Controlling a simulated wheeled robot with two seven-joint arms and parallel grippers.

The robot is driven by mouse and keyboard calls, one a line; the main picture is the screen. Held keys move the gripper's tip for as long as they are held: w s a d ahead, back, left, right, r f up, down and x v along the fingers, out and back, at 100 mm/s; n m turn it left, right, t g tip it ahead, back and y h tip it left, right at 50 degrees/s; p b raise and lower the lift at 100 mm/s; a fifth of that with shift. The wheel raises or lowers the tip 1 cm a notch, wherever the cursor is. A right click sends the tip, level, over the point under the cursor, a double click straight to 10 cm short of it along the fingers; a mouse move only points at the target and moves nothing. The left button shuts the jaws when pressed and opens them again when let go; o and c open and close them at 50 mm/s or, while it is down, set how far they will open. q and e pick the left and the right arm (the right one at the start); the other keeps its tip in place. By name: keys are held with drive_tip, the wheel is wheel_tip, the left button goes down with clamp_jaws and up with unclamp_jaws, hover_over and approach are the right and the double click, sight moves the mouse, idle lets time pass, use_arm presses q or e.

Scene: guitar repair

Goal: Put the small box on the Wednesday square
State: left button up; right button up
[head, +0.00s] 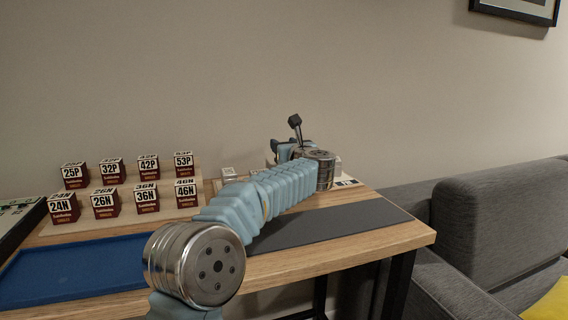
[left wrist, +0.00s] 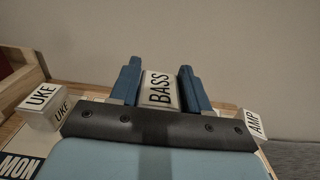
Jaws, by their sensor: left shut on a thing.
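In the left wrist view, my left gripper (left wrist: 159,68) is shut on a small white box labelled BASS (left wrist: 158,92), with one blue finger on each side of it. A white box labelled UKE (left wrist: 46,106) stands to the left, beside a dark square printed MON (left wrist: 20,166). A white box labelled AMP (left wrist: 255,124) is at the right, partly cut by the gripper body. The Wednesday square cannot be made out in either view. My right gripper is not in view.
Several numbered boxes (head: 105,205) stand on a stepped wooden rack at the left of the table. A blue tray (head: 80,262) lies in front. A dark grey mat (head: 345,222) lies bare along the right front. A grey sofa (head: 490,215) stands beyond the table's right end.

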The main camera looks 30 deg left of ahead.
use_arm(q)
drive_tip(key=shift+w+a+f, duration=0.3)
drive_tip(key=shift+w+f, duration=0.15)
drive_tip(key=shift+f, duration=0.2)
drive_tip(key=shift+w+a+f, duration=0.3)
drive_tip(key=shift+w+f, duration=0.15)
drive_tip(key=shift+f, duration=0.15)
drive_tip(key=shift+w+a+f, duration=0.1)
drive_tip(key=shift+f, duration=0.8)
drive_tip(key=shift+w+a+f, duration=0.1)
drive_tip(key=shift+f, duration=0.8)
drive_tip(key=shift+f+b, duration=0.1)
drive_tip(key=shift+b, duration=0.25)
drive_tip(key=shift+f, duration=0.15)
drive_tip(key=o, duration=1.1)
drive_tip(key=shift+r, duration=0.2)
drive_tip(key=shift+s+d, duration=0.1)
drive_tip(key=shift+d, duration=0.1)
drive_tip(key=b+v, duration=0.2)
drive_tip(key=v, duration=0.8)
drive_tip(key=shift+s+d, duration=0.1)
drive_tip(key=shift+s, duration=0.05)
drive_tip(key=shift+s+d, duration=0.5)
